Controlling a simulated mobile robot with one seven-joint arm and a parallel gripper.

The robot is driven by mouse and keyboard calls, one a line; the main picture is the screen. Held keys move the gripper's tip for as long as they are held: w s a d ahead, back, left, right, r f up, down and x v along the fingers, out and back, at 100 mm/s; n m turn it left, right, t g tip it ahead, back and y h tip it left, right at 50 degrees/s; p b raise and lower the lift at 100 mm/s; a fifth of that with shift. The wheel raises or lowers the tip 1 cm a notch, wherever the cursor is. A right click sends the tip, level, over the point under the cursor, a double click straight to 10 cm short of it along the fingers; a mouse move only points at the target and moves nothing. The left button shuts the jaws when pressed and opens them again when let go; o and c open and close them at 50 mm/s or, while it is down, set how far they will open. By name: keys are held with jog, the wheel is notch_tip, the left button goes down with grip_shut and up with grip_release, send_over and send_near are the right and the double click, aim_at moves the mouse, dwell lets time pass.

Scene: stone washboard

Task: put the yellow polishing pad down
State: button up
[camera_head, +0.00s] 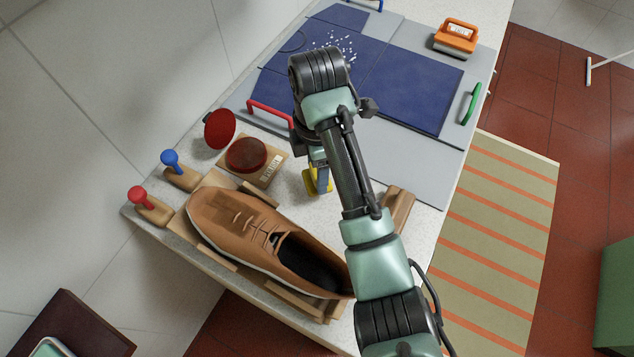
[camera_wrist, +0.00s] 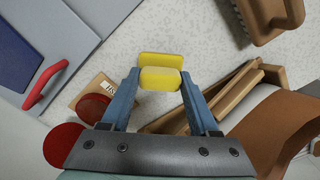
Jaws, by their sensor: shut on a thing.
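The yellow polishing pad (camera_head: 310,182) is in my gripper (camera_head: 319,178), over the speckled counter between the polish tin and a wooden block. In the wrist view the yellow pad (camera_wrist: 161,78) sits between the two blue-grey fingers of my gripper (camera_wrist: 160,88), which are shut on it. The pad shows two yellow parts, one behind the other. I cannot tell whether its underside touches the counter. In the head view my arm hides part of the gripper and the counter behind it.
A brown shoe (camera_head: 240,225) lies in a wooden rack at the front. The dark red polish tin (camera_head: 247,153) and its red lid (camera_head: 219,129) are left of the pad. A wooden block (camera_head: 398,208) stands right. Speckled counter (camera_wrist: 205,50) is bare beyond the pad.

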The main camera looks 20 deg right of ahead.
jog(key=shift+f, duration=1.85)
jog(key=shift+f, duration=0.2)
jog(key=o, duration=1.2)
jog(key=shift+r, duration=0.15)
notch_tip(320, 180, up, 12)
jog(key=p, duration=0.7)
jog(key=shift+r, duration=0.1)
